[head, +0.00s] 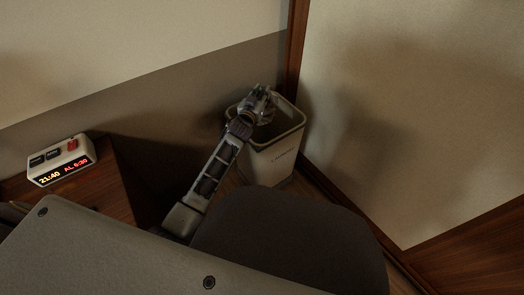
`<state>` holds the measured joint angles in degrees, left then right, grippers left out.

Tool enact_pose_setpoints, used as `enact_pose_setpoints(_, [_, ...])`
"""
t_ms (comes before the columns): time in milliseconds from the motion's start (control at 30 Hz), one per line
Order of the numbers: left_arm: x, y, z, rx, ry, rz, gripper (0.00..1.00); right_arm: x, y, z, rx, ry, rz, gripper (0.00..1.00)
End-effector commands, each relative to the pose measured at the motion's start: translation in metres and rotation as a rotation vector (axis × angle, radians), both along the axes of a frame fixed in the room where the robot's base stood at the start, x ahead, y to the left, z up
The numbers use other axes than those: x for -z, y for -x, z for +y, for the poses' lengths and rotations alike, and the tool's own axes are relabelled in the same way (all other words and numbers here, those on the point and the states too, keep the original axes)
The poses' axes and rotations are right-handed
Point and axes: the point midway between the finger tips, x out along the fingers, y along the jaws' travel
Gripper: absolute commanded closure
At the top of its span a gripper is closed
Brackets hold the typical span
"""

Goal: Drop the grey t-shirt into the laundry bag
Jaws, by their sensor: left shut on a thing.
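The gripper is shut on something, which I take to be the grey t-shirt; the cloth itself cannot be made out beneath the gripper. The inside of the bag is dark and mostly hidden. My right gripper is not in view.
A wooden cabinet (78,185) at left holds a white alarm clock (62,162) with red digits. A dark rounded chair-like shape (290,240) stands in front of the bag. Walls and a wooden corner post (296,45) close in behind the bag.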

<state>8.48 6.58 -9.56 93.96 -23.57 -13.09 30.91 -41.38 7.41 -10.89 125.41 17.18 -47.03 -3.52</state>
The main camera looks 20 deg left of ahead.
Motion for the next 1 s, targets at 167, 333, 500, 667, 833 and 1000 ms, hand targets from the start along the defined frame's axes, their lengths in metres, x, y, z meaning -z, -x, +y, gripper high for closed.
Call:
enact_pose_setpoints(167, [-0.0012, -0.0001, 0.0000, 0.000, 0.000, -0.002, 1.00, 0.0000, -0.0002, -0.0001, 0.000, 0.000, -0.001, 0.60])
enact_pose_setpoints(333, [-0.0010, -0.0001, 0.0001, 0.000, 0.000, -0.001, 0.60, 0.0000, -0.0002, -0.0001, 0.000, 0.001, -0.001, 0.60])
enact_pose_setpoints(500, [-0.0007, -0.0001, 0.0001, 0.000, 0.000, -0.001, 0.49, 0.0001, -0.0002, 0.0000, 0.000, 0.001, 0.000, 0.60])
enact_pose_setpoints(667, [0.0003, 0.0001, 0.0002, 0.000, 0.000, 0.001, 0.49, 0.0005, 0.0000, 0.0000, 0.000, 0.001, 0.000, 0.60])
enact_pose_setpoints(833, [0.0003, 0.0012, 0.0002, 0.000, 0.000, 0.001, 0.49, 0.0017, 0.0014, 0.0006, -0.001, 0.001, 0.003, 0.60])
enact_pose_setpoints(1000, [-0.0001, 0.0067, 0.0006, 0.000, -0.001, 0.000, 0.49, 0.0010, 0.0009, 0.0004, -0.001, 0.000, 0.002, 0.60])
